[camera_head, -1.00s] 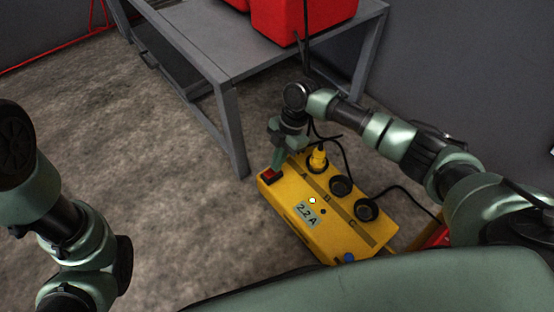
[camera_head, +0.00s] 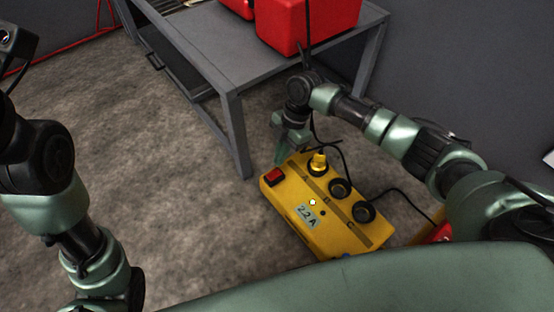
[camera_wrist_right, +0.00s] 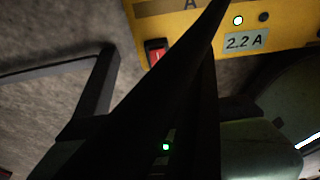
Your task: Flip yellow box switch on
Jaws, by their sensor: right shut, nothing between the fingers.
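The yellow box (camera_head: 323,234) lies on the floor in the head view, with a red rocker switch (camera_head: 275,176) at its left end. It has a row of round sockets marked A, B and C, a "2.2 A" display and a small lit white lamp. The switch also shows in the right wrist view (camera_wrist_right: 156,51), partly behind my dark finger. My right gripper (camera_head: 281,160) is shut and empty, just behind the switch and seemingly apart from it. My left arm is at the left edge; its gripper fingers are not visible.
A yellow plug (camera_head: 318,163) sits in socket A with a black cable. A grey metal table (camera_head: 233,60) stands behind the box, carrying a red container (camera_head: 305,25). A grey wall is at right. Open floor (camera_head: 130,130) lies to the left.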

